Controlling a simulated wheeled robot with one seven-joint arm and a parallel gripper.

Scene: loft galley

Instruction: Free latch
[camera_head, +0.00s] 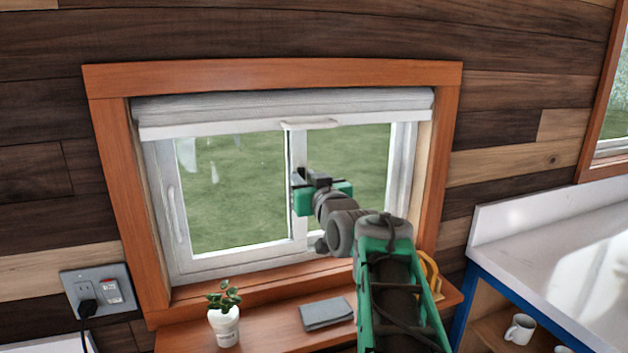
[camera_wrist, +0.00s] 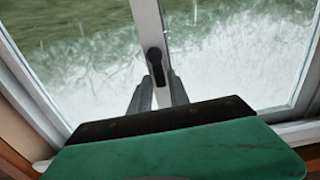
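The latch (camera_wrist: 155,64) is a small black lever on the white middle post of the sliding window (camera_head: 220,255). It stands nearly upright in the wrist view; the gripper hides it in the head view. My gripper (camera_wrist: 160,86) is open, with its two grey fingers either side of the lever's lower part. I cannot tell whether either finger touches it. In the head view my green gripper (camera_head: 299,184) is in front of the middle post. A pale upright handle (camera_head: 173,213) is on the left side of the window.
A rolled white blind (camera_head: 285,112) hangs at the top of the orange-brown window frame (camera_head: 110,165). Below are a potted plant (camera_head: 224,322), a grey folded item (camera_head: 327,313) and a yellow object (camera_head: 431,272) on a wooden shelf. A white counter (camera_head: 560,260) is at right.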

